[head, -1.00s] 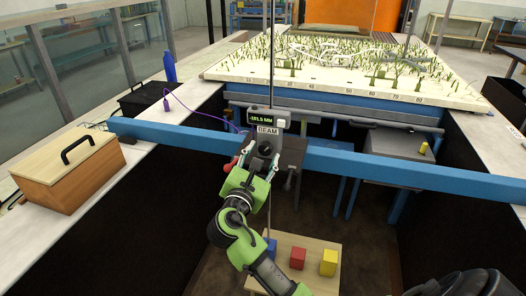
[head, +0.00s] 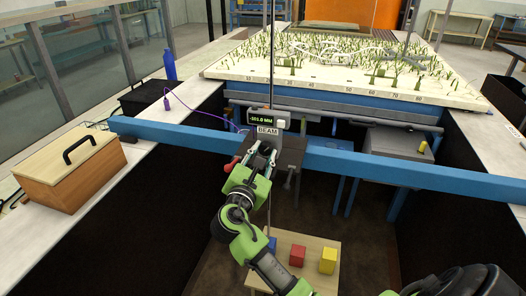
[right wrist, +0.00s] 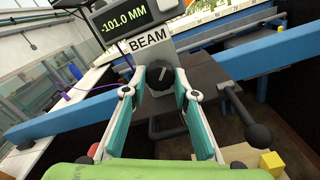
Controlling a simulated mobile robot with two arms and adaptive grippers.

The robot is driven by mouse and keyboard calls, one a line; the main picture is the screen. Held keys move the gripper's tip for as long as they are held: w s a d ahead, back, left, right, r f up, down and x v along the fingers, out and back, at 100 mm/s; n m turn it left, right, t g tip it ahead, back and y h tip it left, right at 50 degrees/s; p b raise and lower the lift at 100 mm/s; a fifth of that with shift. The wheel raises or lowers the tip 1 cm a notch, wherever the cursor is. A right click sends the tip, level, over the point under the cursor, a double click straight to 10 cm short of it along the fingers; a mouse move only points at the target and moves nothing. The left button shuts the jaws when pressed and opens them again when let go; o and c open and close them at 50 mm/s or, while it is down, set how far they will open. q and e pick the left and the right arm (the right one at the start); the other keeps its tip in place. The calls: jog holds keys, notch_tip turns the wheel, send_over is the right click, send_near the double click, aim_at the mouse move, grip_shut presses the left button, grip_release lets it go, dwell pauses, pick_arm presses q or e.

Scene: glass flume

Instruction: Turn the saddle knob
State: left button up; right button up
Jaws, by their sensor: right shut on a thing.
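The saddle knob (right wrist: 160,76) is a dark round knob with a light pointer line, on the grey saddle (right wrist: 197,62) under the BEAM label. My right gripper (right wrist: 158,84) has a finger on each side of the knob and is shut on it. In the head view the right gripper (head: 263,155) reaches up to the saddle and hides most of the knob. The display (right wrist: 125,22) above it reads -101.0 MM. My left gripper is not in view.
The blue beam (head: 400,172) crosses the flume on both sides of the saddle. A lever with a black ball end (right wrist: 258,135) hangs right of the knob. Red (head: 297,256) and yellow (head: 328,260) blocks sit on a small table below. A wooden box (head: 70,170) stands left.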

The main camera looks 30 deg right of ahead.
jog(key=o, duration=1.1)
jog(key=v, duration=1.2)
jog(key=shift+s, duration=0.1)
